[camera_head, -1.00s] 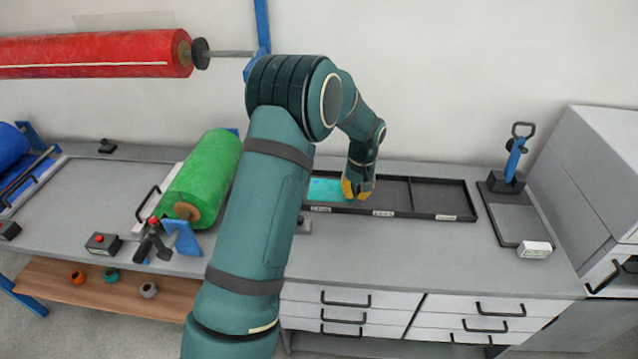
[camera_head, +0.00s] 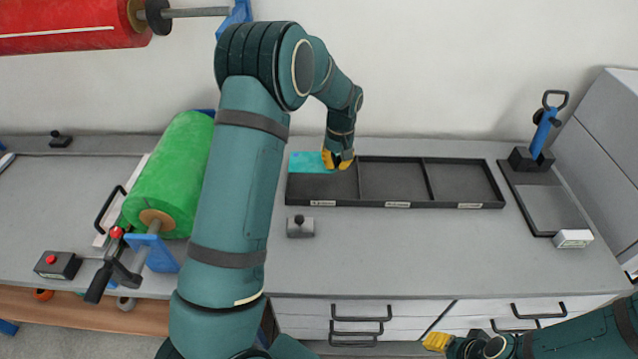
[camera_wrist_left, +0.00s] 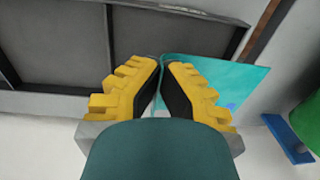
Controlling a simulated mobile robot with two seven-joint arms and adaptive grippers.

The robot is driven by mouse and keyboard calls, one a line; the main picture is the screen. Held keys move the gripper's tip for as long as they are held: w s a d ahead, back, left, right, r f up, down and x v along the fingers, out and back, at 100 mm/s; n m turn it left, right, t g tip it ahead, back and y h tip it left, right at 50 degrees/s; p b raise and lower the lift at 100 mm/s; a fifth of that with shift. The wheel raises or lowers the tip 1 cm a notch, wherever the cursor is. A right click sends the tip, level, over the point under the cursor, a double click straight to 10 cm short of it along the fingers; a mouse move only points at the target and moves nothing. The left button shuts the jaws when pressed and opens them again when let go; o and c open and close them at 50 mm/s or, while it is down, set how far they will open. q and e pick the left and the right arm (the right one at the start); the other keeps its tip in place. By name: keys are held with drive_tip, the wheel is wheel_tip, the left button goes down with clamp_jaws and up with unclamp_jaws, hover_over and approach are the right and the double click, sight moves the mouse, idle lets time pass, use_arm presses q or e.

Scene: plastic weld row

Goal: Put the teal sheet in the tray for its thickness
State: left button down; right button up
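The teal sheet (camera_head: 308,162) shows at the back of the left compartment of the black three-part tray (camera_head: 395,205), overlapping the rear rim in the head view. My left gripper (camera_head: 338,162) is at the sheet's right end. In the left wrist view, its yellow fingers (camera_wrist_left: 162,68) are close together with the edge of the sheet (camera_wrist_left: 225,80) between them. The middle and right compartments look empty. Labels on the tray's front are too small to read. My right gripper (camera_head: 437,341) shows at the bottom right, away from the tray; its finger opening is unclear.
A green roll (camera_head: 170,175) lies left of my left arm. A small grey block with a black knob (camera_head: 300,227) sits before the tray. A gauge with a blue handle (camera_head: 541,135) stands right. The bench between tray and front edge is mostly clear.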

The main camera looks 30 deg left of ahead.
sight(334, 195)
use_arm(q)
drive_tip(key=shift+f, duration=0.55)
wheel_tip(334, 195, down, 10)
drive_tip(key=shift+r+b, duration=0.25)
drive_tip(key=shift+b, duration=0.7)
drive_tip(key=shift+f, duration=0.1)
drive_tip(key=c, duration=1.1)
unclamp_jaws()
drive_tip(key=shift+c, duration=0.2)
drive_tip(key=shift+r, duration=0.3)
wheel_tip(334, 195, up, 12)
drive_tip(key=p, duration=0.2)
drive_tip(key=shift+w+d+f, duration=0.15)
drive_tip(key=shift+d+f, duration=0.05)
